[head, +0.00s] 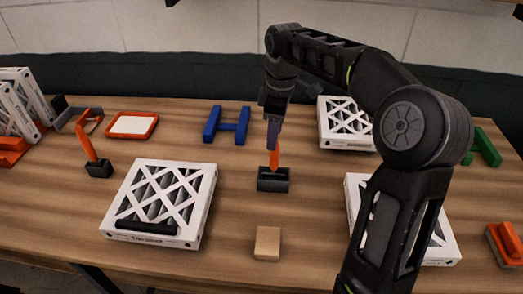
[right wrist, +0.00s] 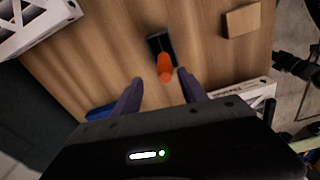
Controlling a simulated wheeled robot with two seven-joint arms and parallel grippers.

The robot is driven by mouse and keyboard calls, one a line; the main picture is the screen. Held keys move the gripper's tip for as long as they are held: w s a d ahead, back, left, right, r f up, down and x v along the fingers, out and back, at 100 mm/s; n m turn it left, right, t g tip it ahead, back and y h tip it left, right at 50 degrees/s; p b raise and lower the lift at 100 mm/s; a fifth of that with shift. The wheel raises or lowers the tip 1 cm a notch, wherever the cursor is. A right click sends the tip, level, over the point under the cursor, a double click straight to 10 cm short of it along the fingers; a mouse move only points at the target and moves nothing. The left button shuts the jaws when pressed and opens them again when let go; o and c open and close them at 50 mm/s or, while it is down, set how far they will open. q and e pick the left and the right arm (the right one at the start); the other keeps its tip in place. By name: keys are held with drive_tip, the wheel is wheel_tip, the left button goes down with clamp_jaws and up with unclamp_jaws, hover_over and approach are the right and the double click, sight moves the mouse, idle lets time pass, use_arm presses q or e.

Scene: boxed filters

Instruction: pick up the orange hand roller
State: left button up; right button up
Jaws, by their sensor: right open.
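An orange handle (head: 275,155) stands upright in a dark block (head: 273,184) near the middle of the table; I take this to be the hand roller. My right gripper (head: 273,146) is just above it, pointing down. In the right wrist view, the gripper's two purple fingers (right wrist: 158,82) are apart, and the orange handle (right wrist: 165,69) shows between and slightly beyond their tips, with the dark block (right wrist: 158,45) behind it. Whether the fingers touch the handle cannot be told. A similar orange handle (head: 89,147) leans in another dark block at the left. My left gripper is not in view.
White framed filters lie at left front (head: 211,185), at the back (head: 346,145) and at right (head: 446,250), partly behind my arm. A tan block (head: 267,242) sits in front of the roller. A blue H-shaped piece (head: 227,125) lies behind left. Bare wood surrounds the roller.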

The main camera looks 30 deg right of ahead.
sight(274, 164)
drive_tip(key=shift+a+f, duration=0.15)
drive_tip(key=shift+f, duration=0.15)
drive_tip(key=shift+s+a+g, duration=0.1)
drive_tip(key=shift+g, duration=0.2)
drive_tip(key=shift+s+d+r, duration=0.1)
drive_tip(key=shift+s+d, duration=0.1)
drive_tip(key=shift+s, duration=0.05)
drive_tip(key=shift+f, duration=0.2)
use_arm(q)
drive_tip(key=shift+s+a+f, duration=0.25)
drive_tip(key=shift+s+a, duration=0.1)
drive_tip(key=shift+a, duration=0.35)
use_arm(e)
drive_tip(key=shift+a+f, duration=0.1)
drive_tip(key=shift+f, duration=1.05)
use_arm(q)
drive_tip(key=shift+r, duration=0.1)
use_arm(e)
drive_tip(key=shift+f, duration=0.1)
